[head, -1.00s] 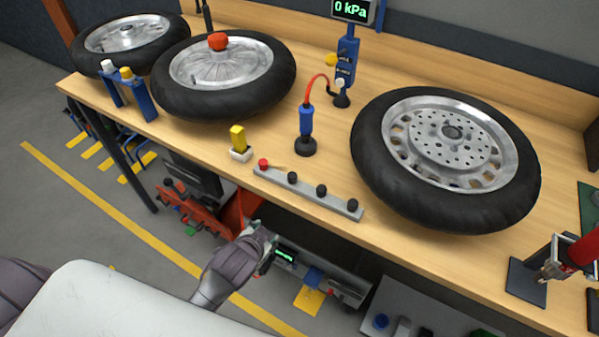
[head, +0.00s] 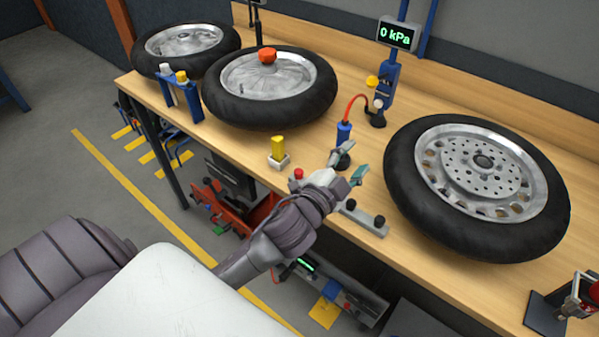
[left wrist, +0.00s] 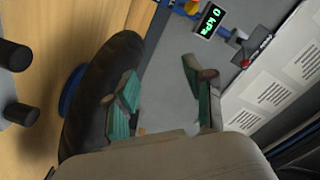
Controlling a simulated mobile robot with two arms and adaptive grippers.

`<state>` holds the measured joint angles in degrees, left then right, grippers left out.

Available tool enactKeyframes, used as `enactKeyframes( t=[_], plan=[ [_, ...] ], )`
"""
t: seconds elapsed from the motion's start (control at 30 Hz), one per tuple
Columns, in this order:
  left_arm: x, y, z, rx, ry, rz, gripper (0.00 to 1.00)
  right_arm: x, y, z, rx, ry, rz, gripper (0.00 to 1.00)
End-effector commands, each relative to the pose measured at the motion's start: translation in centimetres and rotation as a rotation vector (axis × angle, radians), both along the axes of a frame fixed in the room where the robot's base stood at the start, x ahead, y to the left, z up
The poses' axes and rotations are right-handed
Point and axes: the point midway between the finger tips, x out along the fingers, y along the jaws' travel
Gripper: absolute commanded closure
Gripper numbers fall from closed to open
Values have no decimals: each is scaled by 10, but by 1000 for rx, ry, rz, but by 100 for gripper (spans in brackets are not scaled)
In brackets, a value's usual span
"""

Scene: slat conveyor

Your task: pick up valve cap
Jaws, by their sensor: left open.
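A grey strip (head: 365,222) lies along the front edge of the bench and bears small caps. A red cap (head: 298,174) stands at its left end and black caps (head: 379,220) stand at its right. I cannot tell which is the valve cap. My left gripper (head: 350,163) is open and empty above the strip, its fingers pointing toward the back right; it hides the strip's middle. In the left wrist view, two black caps (left wrist: 14,56) show at the left edge, outside the open fingers (left wrist: 163,103). My right gripper is not in view.
A large wheel (head: 395,180) lies right of my left gripper. A blue tool (head: 343,133) with a red hose stands behind it. A yellow block (head: 278,147) is to the left. Two more wheels (head: 222,112) and a pressure display (head: 398,34) are farther back.

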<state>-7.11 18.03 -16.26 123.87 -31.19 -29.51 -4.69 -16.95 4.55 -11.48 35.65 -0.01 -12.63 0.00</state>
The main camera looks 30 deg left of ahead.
Motion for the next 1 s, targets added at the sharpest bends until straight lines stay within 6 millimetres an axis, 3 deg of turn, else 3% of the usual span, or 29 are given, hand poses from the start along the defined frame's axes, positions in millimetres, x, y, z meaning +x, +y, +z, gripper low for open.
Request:
enactKeyframes(
  t=[0.17,0.3,0.43,0.57,0.67,0.77,0.8,0.87,1.0],
  plan=[
    [18,-46,78,264,-355,-206,47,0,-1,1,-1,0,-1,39],
    [7,-105,124,599,-687,-468,47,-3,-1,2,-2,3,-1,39],
    [-12,-145,120,949,-917,-744,47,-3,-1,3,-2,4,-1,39],
    [-21,-151,82,1319,-1032,-1051,47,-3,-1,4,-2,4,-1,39],
    [-17,-123,47,1604,-1020,-1306,47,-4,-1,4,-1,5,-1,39],
    [-7,-70,20,1863,-900,-1572,47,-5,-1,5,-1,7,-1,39],
    [-3,-43,13,1950,-823,-1673,47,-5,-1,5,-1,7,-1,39],
    [2,-2,10,2056,-686,-1816,47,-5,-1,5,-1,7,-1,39],
    [5,81,21,2180,-354,-2058,47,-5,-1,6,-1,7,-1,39]
  ],
)
